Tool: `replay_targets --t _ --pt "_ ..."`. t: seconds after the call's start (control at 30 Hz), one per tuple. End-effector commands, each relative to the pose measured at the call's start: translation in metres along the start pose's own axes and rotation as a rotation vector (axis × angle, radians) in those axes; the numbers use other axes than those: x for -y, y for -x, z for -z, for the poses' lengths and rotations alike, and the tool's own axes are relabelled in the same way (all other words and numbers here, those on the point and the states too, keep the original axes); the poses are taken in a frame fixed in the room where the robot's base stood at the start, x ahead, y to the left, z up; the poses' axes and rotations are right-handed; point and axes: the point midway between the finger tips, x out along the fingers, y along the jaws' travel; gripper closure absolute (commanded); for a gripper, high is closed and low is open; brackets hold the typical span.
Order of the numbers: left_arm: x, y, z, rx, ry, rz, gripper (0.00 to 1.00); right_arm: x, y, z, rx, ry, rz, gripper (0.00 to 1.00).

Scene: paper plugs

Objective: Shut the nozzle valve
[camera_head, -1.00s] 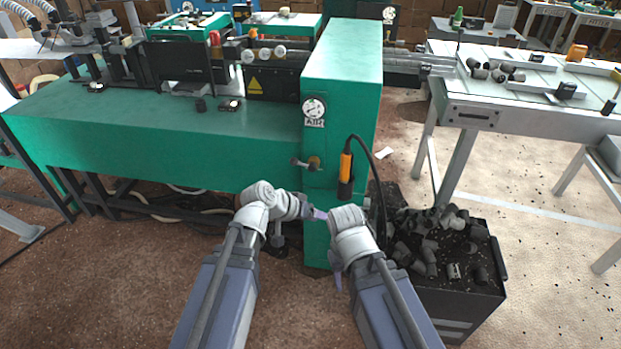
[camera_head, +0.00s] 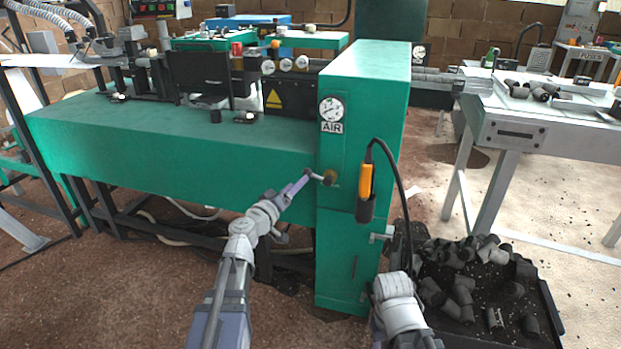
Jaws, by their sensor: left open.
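The lever points left from the brass body. My left gripper (camera_head: 303,181) is open, with its purple-grey fingers at the lever's left end. I cannot tell whether they touch it. My right arm's wrist (camera_head: 395,292) is low, right of the column's foot. The right gripper's fingers are hidden or too unclear to make out.
An orange-handled air nozzle (camera_head: 366,180) hangs in a black holder right of the valve, its black hose curving down. A dark bin (camera_head: 545,290) of grey plugs stands at the lower right. The green machine bench (camera_head: 180,150) spans the left. A grey table (camera_head: 515,130) stands right.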

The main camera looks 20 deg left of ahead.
Motion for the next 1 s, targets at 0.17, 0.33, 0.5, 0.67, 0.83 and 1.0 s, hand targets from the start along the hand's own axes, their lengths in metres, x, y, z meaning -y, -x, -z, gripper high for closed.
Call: replay_targets --t 0.17,0.33,0.5,0.67,0.83,1.0 --pt "0.000 -0.014 0.000 0.002 0.000 -0.001 0.31 0.000 0.000 0.000 0.000 0.000 0.000 0.50" --pt "0.000 -0.039 0.000 0.003 0.000 -0.002 0.31 0.000 0.000 0.000 0.000 0.000 0.000 0.50" --pt "0.000 -0.065 0.000 0.003 0.000 -0.003 0.31 0.000 0.000 0.000 0.000 0.000 0.000 0.50" --pt "0.000 -0.077 -0.001 0.003 0.000 -0.001 0.31 0.000 0.000 0.000 0.000 0.000 0.000 0.50" --pt "-0.001 -0.077 -0.001 0.002 0.000 -0.001 0.31 0.000 0.000 0.000 0.000 0.000 0.000 0.50" --pt "-0.001 -0.077 -0.001 0.003 0.000 -0.001 0.43 0.000 0.000 0.000 0.000 0.000 0.000 0.50"
